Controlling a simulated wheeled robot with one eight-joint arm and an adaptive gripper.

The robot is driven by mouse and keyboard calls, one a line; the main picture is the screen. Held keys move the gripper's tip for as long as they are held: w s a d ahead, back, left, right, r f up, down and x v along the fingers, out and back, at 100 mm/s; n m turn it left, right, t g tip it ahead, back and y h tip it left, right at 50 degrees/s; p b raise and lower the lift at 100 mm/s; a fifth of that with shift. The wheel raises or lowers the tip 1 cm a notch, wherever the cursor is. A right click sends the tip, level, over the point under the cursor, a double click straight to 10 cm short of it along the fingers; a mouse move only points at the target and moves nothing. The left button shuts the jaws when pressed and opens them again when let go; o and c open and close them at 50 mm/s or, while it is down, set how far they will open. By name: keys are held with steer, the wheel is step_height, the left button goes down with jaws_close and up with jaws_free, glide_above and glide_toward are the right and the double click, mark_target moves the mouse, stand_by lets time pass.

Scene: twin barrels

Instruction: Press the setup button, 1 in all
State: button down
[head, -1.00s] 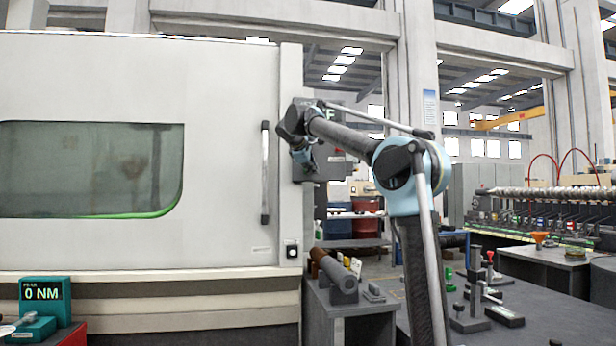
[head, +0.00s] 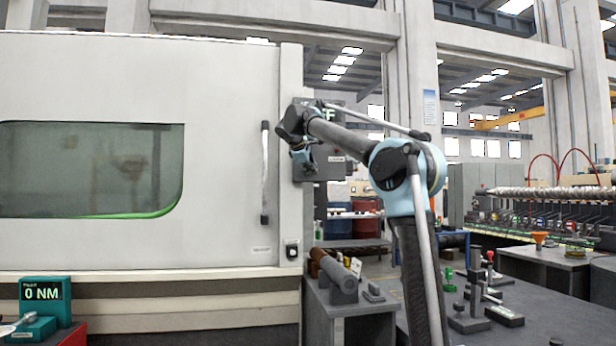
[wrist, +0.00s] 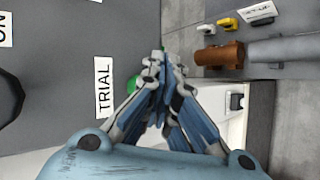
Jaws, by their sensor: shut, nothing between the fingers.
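In the wrist view my gripper (wrist: 158,72) is shut and empty, in front of a grey panel (wrist: 135,25). A label reading TRIAL (wrist: 104,87) is on this panel. A green round button (wrist: 133,84) beside the label is partly hidden behind my fingers. I cannot tell which of these is the setup button. In the head view my gripper (head: 306,160) is in front of the grey box (head: 335,168).
A dark table (head: 545,315) with several fixtures is at right.

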steer(key=shift+w+a, duration=0.15)
steer(key=shift+w, duration=0.4)
stand_by(0.6)
steer(key=shift+s, duration=0.15)
steer(key=shift+s+d, duration=0.3)
steer(key=shift+s, duration=0.55)
steer(key=shift+s+d, duration=0.25)
steer(key=shift+s, duration=0.55)
steer(key=shift+s+d, duration=0.2)
steer(key=shift+s, duration=0.65)
steer(key=shift+s+d, duration=0.25)
steer(key=shift+s, duration=0.55)
